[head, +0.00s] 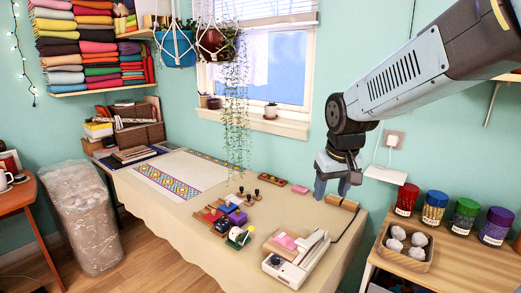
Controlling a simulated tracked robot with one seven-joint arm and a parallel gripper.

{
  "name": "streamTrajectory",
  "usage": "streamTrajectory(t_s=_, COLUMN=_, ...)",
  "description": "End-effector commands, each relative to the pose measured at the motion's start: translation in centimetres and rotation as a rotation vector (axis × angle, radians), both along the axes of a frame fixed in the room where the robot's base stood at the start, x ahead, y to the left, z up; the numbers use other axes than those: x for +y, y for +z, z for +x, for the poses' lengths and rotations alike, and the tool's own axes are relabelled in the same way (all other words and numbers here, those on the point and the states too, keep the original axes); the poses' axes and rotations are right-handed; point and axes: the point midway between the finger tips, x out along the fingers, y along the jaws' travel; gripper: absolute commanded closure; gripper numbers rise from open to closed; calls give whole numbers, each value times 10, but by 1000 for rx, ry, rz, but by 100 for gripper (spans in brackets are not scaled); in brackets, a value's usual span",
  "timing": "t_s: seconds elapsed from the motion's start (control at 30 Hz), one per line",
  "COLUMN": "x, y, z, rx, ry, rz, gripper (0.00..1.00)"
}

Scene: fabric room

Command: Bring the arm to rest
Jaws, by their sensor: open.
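My arm reaches in from the upper right in the head view. My gripper (331,188) points down above the right end of the cloth-covered table (185,218), with its fingers apart. I see nothing between the fingers. A rolled tan item (343,203) lies on the table close to the gripper in the picture. I cannot tell the height between them. A white and grey device (297,260) sits on the table below and left of the gripper.
Stamps and small coloured items (227,213) lie mid-table. A trailing plant (236,110) hangs over the table. At the right, a wooden shelf unit (465,262) bears several coloured jars (436,207) and a wooden bowl (405,262).

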Motion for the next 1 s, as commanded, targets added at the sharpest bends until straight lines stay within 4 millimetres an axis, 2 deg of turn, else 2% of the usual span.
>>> streamTrajectory(t_s=0.1, x=-15, y=18, z=-25, rx=-43, ry=-34, rz=12, gripper=44)
streamTrajectory(t_s=0.3, x=-36, y=39, z=-66, rx=-106, ry=-88, rz=29, gripper=44)
streamTrajectory(t_s=0.6, x=-56, y=54, z=-125, rx=-191, ry=-158, rz=48, gripper=44)
streamTrajectory(t_s=0.8, x=-62, y=56, z=-142, rx=-217, ry=-178, rz=53, gripper=44)
streamTrajectory(t_s=1.0, x=-63, y=55, z=-145, rx=-219, ry=-181, rz=55, gripper=44)
